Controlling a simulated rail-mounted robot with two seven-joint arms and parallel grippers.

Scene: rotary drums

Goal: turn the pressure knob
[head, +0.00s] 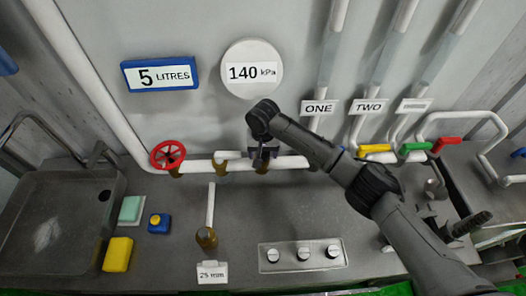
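A round white gauge (252,69) reading 140 kPa is on the back wall. My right gripper (263,160) points down below it, at the white horizontal pipe (295,162). A brass fitting (262,170) shows just under the fingers. Any knob there is hidden by the gripper, and I cannot tell whether the fingers are open, shut or touching it. A panel with three dark-and-white knobs (303,253) sits at the front of the counter, with labels too small to read. My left gripper is not in view.
A red handwheel (167,155) and a white-handled fitting (222,161) are on the pipe left of the gripper. Yellow, green and red levers (414,147) lie right, behind my arm. A sink (60,215), sponges and a small blue container (159,223) are left.

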